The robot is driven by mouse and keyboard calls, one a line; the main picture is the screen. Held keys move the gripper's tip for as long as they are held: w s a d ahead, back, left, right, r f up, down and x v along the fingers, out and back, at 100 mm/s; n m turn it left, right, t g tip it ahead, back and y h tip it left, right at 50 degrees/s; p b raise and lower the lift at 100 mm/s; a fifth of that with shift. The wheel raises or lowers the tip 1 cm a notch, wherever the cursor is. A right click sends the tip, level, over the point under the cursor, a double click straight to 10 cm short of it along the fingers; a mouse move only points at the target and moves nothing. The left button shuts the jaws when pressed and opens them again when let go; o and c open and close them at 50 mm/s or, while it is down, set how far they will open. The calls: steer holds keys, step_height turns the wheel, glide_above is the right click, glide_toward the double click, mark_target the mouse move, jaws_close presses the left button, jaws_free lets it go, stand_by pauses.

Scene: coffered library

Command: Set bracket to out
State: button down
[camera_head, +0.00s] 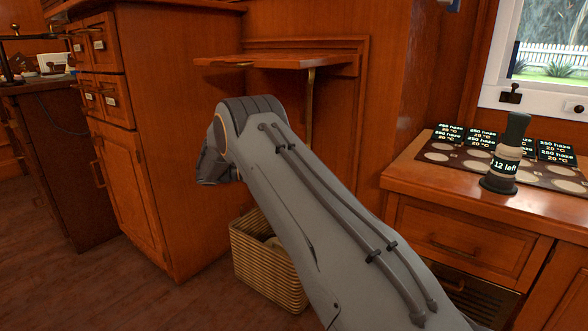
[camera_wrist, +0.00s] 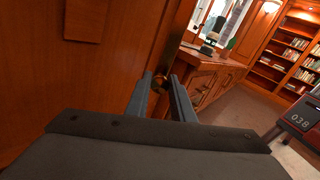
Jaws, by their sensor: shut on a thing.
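The bracket (camera_head: 310,100) is a slim brass bar that hangs down below the front right of a small wooden shelf (camera_head: 270,60) on the panelled wall; its lower end is hidden behind my arm. In the head view my arm hides the fingertips.
A wicker basket (camera_head: 266,270) stands on the floor below the shelf, partly behind my arm. A tall wooden cabinet (camera_head: 180,140) is on the left. On the right a counter (camera_head: 400,176) bears a dark mat (camera_head: 432,141), small displays and a grinder-like device (camera_head: 507,155).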

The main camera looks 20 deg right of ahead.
steer(key=c, duration=1.5)
jaws_free()
steer(key=shift+c, duration=0.2)
steer(key=shift+a, duration=0.1)
steer(key=b+v, duration=0.1)
steer(key=v, duration=0.6)
steer(key=shift+w+a+b, duration=0.25)
steer(key=shift+b, duration=0.15)
steer(key=shift+a, duration=0.1)
steer(key=shift+c, duration=0.4)
